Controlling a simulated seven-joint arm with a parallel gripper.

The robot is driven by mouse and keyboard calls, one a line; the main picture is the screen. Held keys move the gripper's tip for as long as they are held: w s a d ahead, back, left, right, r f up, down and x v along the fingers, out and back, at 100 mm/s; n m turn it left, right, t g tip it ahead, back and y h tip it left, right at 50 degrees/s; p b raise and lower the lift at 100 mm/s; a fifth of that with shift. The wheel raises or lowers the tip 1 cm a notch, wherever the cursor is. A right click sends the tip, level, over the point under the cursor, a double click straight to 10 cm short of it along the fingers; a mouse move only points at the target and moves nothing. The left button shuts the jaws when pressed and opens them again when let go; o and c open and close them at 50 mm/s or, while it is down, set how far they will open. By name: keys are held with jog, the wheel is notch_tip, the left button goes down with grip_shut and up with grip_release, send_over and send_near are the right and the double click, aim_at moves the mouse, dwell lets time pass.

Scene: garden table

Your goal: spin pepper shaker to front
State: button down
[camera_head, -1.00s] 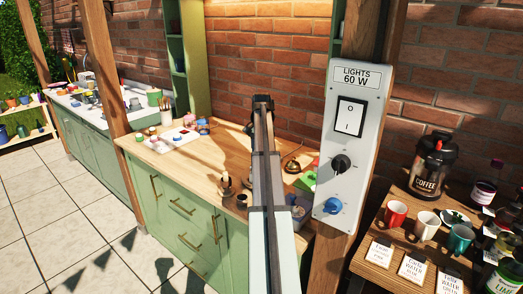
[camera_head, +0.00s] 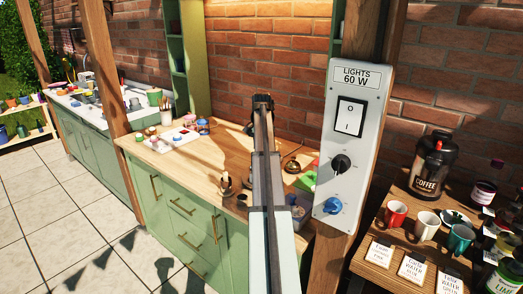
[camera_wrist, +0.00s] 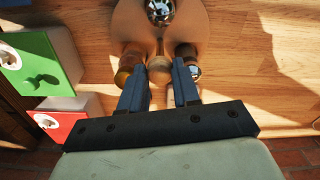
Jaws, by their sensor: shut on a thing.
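In the wrist view my gripper (camera_wrist: 158,70) has its two blue fingers on either side of a pale rounded wooden piece (camera_wrist: 159,64), shut on it. A brown wooden cylinder (camera_wrist: 129,64) stands by the left fingertip. Another wooden cylinder with a shiny metal end (camera_wrist: 186,54) stands by the right fingertip. A shiny metal ball (camera_wrist: 160,10) sits at the top, on a smooth brown form. I cannot tell which piece is the pepper shaker. In the head view my arm hides the gripper; a small dark-and-pale item (camera_head: 226,183) stands left of the arm.
A green box (camera_wrist: 42,62) and a red box (camera_wrist: 58,122) stand close on the left in the wrist view. The wooden counter (camera_head: 185,165) holds a white tray (camera_head: 172,138). A light-switch panel (camera_head: 350,140) on a post rises right of my arm. Bare wood lies to the gripper's right.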

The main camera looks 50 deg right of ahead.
jog(key=shift+n, duration=9.3)
jog(key=shift+d+n, duration=0.1)
jog(key=shift+n, duration=3)
jog(key=c, duration=0.8)
grip_release()
jog(key=shift+r, duration=0.1)
